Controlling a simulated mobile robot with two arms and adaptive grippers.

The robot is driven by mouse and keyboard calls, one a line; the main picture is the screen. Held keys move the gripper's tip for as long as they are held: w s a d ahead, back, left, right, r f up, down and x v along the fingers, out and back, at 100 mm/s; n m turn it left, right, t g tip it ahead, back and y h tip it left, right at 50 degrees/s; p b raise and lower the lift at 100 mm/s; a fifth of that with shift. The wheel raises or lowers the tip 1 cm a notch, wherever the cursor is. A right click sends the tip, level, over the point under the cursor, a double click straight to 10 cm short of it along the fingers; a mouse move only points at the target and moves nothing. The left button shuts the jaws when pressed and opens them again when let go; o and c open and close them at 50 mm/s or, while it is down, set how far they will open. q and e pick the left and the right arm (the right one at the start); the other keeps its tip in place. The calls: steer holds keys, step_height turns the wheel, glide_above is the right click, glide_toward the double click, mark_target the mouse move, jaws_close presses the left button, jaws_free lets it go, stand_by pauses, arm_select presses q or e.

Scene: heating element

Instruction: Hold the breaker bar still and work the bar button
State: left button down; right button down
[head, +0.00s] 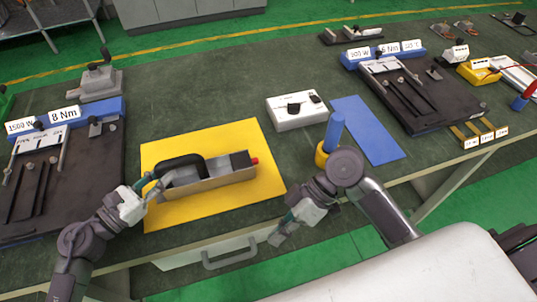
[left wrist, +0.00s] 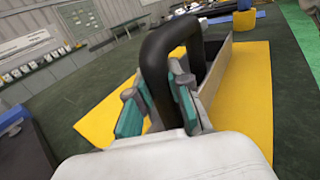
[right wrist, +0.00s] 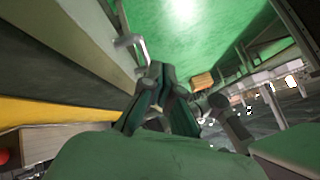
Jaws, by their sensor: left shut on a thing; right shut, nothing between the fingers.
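The breaker bar is a long grey-brown box (head: 215,184) with a black loop handle (head: 178,162). It lies on a yellow mat (head: 190,140). A red button (head: 255,160) sticks out of its right end and also shows at the lower left of the right wrist view (right wrist: 3,156). My left gripper (head: 150,188) is shut on the black handle at its left end; in the left wrist view the handle (left wrist: 160,70) passes between the teal finger pads. My right gripper (head: 277,238) is shut and empty, low by the table's front edge, apart from the bar and button.
A white box with black knobs (head: 297,111) stands behind the mat, and a blue upright cylinder (head: 334,130) is beside a blue mat (head: 368,130). Dark fixture boards lie at the left (head: 75,185) and back right (head: 425,105). A drawer handle (head: 230,259) juts from the table front.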

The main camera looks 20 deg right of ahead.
steer(key=w+d+r+t+h, duration=0.1)
steer(key=w+d+r+h, duration=0.1)
steer(key=w+d+r, duration=0.15)
steer(key=m+t, duration=0.5)
steer(key=m, duration=0.5)
glide_toward(257, 161)
steer(key=s+d, duration=0.2)
steer(key=shift+w+d+r+m+t+h, duration=0.15)
steer(key=shift+w+r+m+t+h, duration=0.25)
steer(key=shift+w+r+m, duration=0.2)
steer(key=x, duration=1)
steer(key=shift+s+f, duration=0.1)
